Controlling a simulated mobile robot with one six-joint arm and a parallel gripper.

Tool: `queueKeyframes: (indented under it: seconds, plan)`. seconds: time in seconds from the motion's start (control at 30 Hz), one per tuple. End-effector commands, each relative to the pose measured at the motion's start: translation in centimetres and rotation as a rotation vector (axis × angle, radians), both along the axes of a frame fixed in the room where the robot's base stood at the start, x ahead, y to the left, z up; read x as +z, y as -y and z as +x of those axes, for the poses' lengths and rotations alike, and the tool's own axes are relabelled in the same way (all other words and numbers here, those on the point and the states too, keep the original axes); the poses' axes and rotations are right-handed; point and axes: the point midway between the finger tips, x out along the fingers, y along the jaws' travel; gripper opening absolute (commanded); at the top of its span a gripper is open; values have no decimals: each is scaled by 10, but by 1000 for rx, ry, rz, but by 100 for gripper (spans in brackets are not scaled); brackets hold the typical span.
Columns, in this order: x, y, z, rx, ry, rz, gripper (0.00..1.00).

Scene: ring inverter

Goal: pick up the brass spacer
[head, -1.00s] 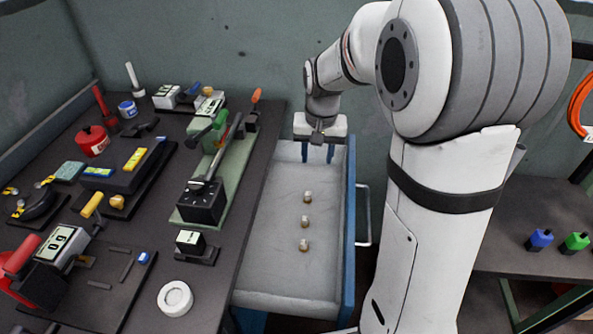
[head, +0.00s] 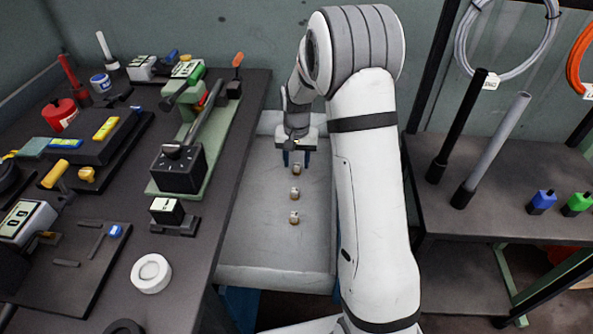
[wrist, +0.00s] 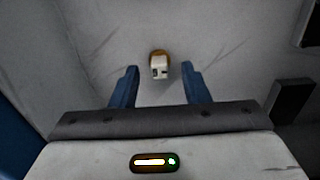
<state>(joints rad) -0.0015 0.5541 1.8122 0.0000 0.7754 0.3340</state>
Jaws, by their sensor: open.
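Three small brass-coloured pieces with pale tags stand in a row in the grey tray: a far one (head: 297,169), a middle one (head: 294,193) and a near one (head: 294,217). They look alike, so I cannot tell which is the brass spacer. My gripper (head: 296,159) is open, its blue fingers pointing down just behind the far piece. In the wrist view, one brass piece with a pale tag (wrist: 159,66) shows just beyond the gap between the open fingertips (wrist: 160,73). Nothing is between the fingers.
The tray (head: 262,240) lies right of a dark bench (head: 215,130) crowded with tools and a green-based fixture (head: 180,165). A white roll (head: 151,273) sits near the bench edge. Tray floor around the pieces is clear.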

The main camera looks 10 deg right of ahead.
Motion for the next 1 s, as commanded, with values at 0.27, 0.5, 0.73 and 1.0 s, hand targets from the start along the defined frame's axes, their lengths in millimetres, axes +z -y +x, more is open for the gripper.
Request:
queueKeyframes:
  seconds: [0.27, 0.5, 0.73, 1.0]
  plan:
    - [-15, 0, 0, -1, 1, 0, 42]
    - [-15, 1, 0, -1, 0, 0, 26]
    - [-14, 1, 0, -1, 0, 0, 7]
    - [-14, 1, 0, -2, 0, 0, 0]
